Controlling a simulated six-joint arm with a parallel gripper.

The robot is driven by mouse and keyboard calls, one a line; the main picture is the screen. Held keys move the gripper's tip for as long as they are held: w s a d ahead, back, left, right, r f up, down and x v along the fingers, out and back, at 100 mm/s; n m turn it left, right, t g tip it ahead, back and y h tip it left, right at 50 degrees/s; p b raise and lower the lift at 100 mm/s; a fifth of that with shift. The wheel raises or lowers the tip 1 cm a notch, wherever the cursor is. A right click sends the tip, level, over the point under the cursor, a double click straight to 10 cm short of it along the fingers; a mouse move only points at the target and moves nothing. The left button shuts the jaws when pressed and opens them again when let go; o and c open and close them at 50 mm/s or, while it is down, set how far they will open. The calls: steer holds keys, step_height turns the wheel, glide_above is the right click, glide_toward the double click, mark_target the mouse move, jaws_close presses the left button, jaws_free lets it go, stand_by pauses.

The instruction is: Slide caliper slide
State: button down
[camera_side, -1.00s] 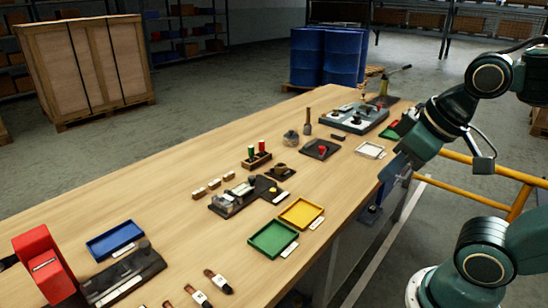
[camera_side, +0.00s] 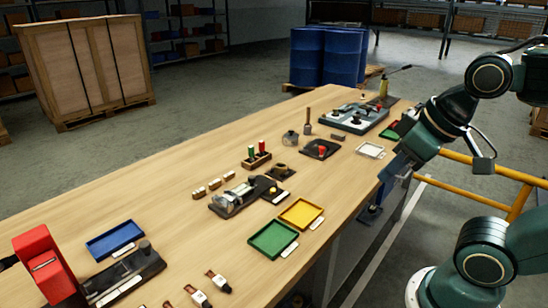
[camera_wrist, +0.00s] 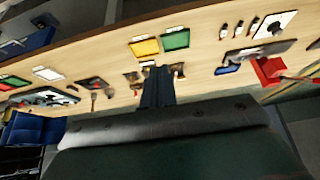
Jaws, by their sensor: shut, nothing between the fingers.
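I cannot tell for sure which part is the caliper slide. A dark fixture (camera_side: 240,196) with a grey metal piece on it lies mid-bench in the side view, and may be the caliper. My gripper (camera_side: 387,176) hangs at the bench's right edge in the side view, well apart from that fixture. In the wrist view my gripper (camera_wrist: 158,72) points at the bench, its fingers shut together with nothing held. The gripper hides part of the bench there.
Green (camera_side: 273,239) and yellow (camera_side: 301,213) trays lie in front of the fixture. A blue tray (camera_side: 115,240) and a red block-shaped device (camera_side: 45,266) stand at the near left. A grey-green plate (camera_side: 355,118) with parts stands at the far end.

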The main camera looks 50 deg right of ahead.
steer(key=c, duration=1.5)
jaws_free()
steer(key=shift+w+r, duration=0.1)
steer(key=shift+o, duration=1.2)
steer(key=shift+w+r, duration=0.15)
steer(key=shift+w, duration=0.05)
steer(key=w+d+r+m+g, duration=0.1)
steer(key=w+r+g, duration=0.15)
steer(key=w, duration=0.85)
steer(key=w+d+r+g, duration=0.1)
steer(key=w+d+r, duration=0.15)
steer(key=w, duration=0.95)
steer(key=w+d+f+g, duration=0.1)
steer(key=w+f, duration=0.5)
steer(key=w, duration=0.2)
steer(key=w+d+f+m+g, duration=0.1)
steer(key=w+d+f, duration=0.1)
steer(key=w+f, duration=0.5)
steer(key=shift+w+d+m, duration=0.3)
steer(key=shift+w, duration=0.95)
steer(key=shift+f, duration=0.2)
